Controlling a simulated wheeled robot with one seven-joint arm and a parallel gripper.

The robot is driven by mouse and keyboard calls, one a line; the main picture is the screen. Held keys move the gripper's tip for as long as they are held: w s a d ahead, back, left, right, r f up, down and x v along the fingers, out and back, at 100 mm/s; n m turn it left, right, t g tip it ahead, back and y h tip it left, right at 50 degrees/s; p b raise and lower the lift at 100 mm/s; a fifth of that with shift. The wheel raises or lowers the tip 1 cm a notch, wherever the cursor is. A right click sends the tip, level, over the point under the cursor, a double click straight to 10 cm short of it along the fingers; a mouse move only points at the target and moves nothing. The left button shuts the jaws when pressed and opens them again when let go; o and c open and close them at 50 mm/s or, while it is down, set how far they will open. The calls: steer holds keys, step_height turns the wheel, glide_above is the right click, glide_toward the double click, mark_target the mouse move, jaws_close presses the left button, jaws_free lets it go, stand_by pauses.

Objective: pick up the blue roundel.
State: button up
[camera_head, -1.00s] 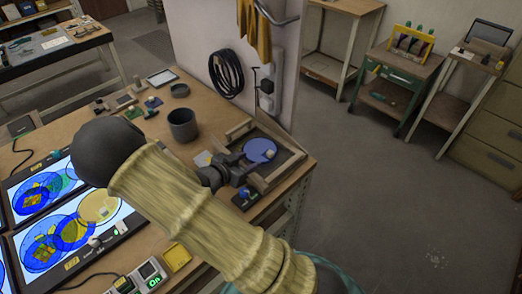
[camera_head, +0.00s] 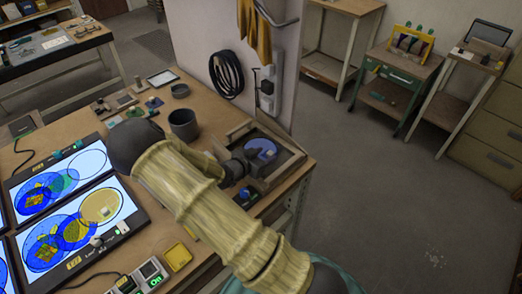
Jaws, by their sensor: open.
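A blue roundel (camera_head: 262,147) lies in a wooden tray (camera_head: 292,158) near the right end of the workbench, with a small pale block or knob on it. My gripper (camera_head: 253,163) is at the tray's near left side, its dark jaws beside the roundel's lower left edge and covering part of it. The gap between the jaws is small in view, and nothing shows held in them. Whether they touch the roundel I cannot tell. Other blue and yellow discs lie on lit panels (camera_head: 98,208) at the left.
A dark grey cup (camera_head: 183,124) stands left of the tray. A small dark block with a blue knob (camera_head: 246,195) sits just below my gripper. A yellow square dish (camera_head: 178,257) lies near the front edge. A wall with a coiled cable (camera_head: 226,74) rises behind.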

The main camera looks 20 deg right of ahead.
mark_target(270, 152)
steer(key=x, duration=0.3)
steer(key=shift+d+f+p, duration=0.15)
steer(key=shift+p, duration=0.15)
jaws_close()
stand_by(0.3)
step_height(270, 152, up, 10)
steer(key=shift+b, duration=0.3)
